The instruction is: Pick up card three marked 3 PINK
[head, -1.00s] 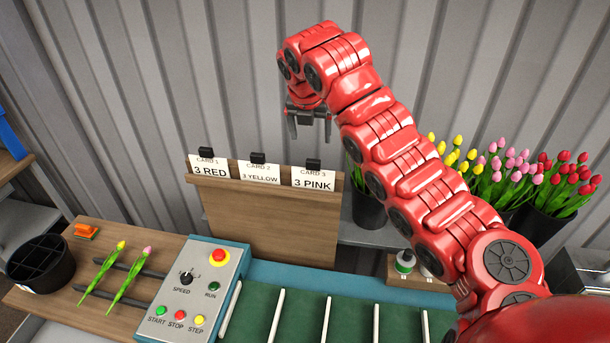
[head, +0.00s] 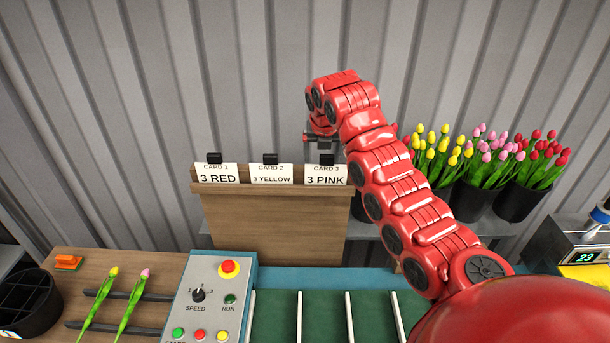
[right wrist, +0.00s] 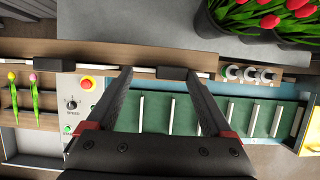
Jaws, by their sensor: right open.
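Card three, a white card reading 3 PINK (head: 326,175), stands at the right end of the wooden card rack (head: 275,225), with a black clip (head: 326,159) on its top edge. My right gripper (head: 321,146) is open and empty, just above that clip and partly hidden by its own arm. In the right wrist view, my spread fingers (right wrist: 160,73) point down at the rack, with a black clip (right wrist: 171,72) between the fingertips. The card faces cannot be read there. My left gripper is not in view.
Cards 3 RED (head: 217,175) and 3 YELLOW (head: 271,175) stand left of card three. Tulips in dark buckets (head: 470,199) stand to the right, behind my right arm. A control box (head: 212,295) and green conveyor (head: 325,318) lie in front. The corrugated wall rises behind.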

